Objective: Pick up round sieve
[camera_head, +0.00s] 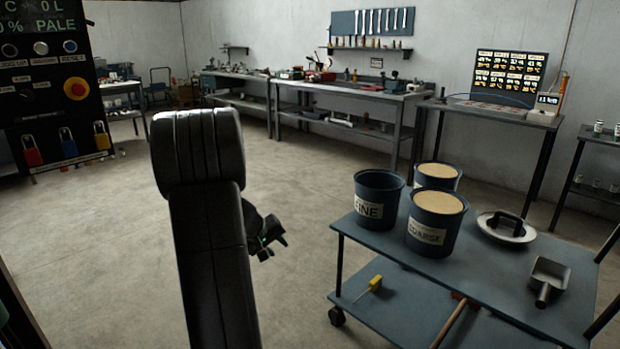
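No thing in view is plainly a round sieve. A round, shallow metal piece with a black bar handle (506,227) lies flat on the cart's upper shelf, right of the buckets. I cannot tell whether it is the sieve or a lid. My gripper (275,246) shows behind my dark arm, over open floor left of the cart. Its fingertips look apart, with nothing visible between them. Part of it is hidden by the arm.
The blue cart (480,281) carries an empty FINE bucket (379,198), a filled COARSE bucket (435,223), another filled bucket (437,177) and a metal scoop (549,279). A yellow-handled tool (374,285) lies on its lower shelf. A control panel (50,80) stands left. Middle floor is clear.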

